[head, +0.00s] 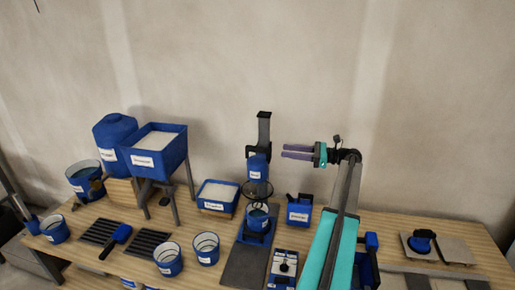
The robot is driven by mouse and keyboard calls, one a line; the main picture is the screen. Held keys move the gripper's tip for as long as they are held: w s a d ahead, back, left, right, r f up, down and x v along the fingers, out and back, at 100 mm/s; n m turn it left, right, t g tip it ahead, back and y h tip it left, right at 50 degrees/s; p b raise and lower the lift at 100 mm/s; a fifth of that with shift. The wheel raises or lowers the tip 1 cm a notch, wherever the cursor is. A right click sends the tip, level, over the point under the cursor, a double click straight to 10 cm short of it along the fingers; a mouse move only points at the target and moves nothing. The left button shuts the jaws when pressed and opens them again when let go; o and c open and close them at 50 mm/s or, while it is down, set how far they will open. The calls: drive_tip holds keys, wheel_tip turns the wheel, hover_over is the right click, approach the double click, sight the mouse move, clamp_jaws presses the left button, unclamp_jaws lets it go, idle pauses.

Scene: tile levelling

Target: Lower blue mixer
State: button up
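The blue mixer (258,168) is a blue labelled cylinder on a dark upright stand (264,130) near the middle of the table. A round dark guard or ring is below it, and a blue bucket (257,220) stands beneath on the stand's dark base. My gripper (283,151) has purple fingers pointing left, level with the upper part of the stand and to the right of the mixer. The fingers look parted, with nothing between them. They appear apart from the mixer, though depth is hard to judge.
A blue hopper (147,158) on legs and a blue tank (114,130) stand at the left. A blue tray of pale material (217,196) and a small blue box (299,210) flank the mixer. Several buckets line the front. Tiles (455,250) lie at the right.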

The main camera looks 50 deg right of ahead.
sight(257, 147)
drive_tip(key=shift+w, duration=0.15)
drive_tip(key=p+x, duration=0.5)
drive_tip(key=x, duration=0.8)
drive_tip(key=shift+w+a, duration=0.15)
clamp_jaws()
